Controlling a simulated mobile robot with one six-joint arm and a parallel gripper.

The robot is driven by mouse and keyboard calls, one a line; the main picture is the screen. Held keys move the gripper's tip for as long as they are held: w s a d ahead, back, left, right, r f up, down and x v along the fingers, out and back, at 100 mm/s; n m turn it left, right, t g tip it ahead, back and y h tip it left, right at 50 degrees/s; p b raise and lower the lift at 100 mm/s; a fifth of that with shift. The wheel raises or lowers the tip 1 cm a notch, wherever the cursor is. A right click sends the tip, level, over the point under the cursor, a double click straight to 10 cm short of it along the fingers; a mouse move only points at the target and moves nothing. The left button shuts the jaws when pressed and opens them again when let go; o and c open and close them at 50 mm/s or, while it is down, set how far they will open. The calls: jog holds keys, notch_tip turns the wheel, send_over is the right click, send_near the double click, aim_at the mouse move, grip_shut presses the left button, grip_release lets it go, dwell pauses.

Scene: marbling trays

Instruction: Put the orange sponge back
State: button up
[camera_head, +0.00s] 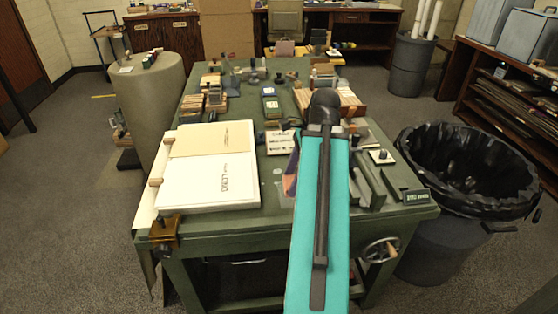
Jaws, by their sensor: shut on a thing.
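My teal arm reaches up over the green workbench (278,216) from the bottom of the picture to a dark joint. My gripper is not visible; the arm hides part of the bench, and the gripper may be behind it. I cannot make out the orange sponge anywhere. A small orange and purple patch (290,180) shows beside the left edge of the arm, but I cannot tell what it is.
Small blocks and tools crowd the far half. A black-lined bin (470,215) stands right of the bench, a round pedestal (148,95) left.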

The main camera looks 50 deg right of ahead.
jog(key=shift+w+d+r+p, duration=0.2)
jog(key=shift+w+d+p, duration=0.25)
jog(key=shift+p, duration=1.3)
jog(key=w+p, duration=0.1)
jog(key=p, duration=0.2)
jog(key=shift+d+f, duration=0.15)
jog(key=w+d, duration=0.2)
jog(key=w, duration=0.1)
jog(key=w+d+f+p, duration=0.1)
jog(key=w+d, duration=0.1)
jog(key=w, duration=0.2)
jog(key=w+d, duration=0.3)
jog(key=w, duration=0.1)
jog(key=shift+w+f+p, duration=0.1)
jog(key=shift+f+p, duration=0.15)
jog(key=shift+p, duration=0.15)
jog(key=shift+d, duration=0.1)
jog(key=shift+f, duration=0.1)
jog(key=shift+f+p, duration=0.4)
jog(key=shift+f, duration=1.3)
jog(key=shift+f, duration=0.1)
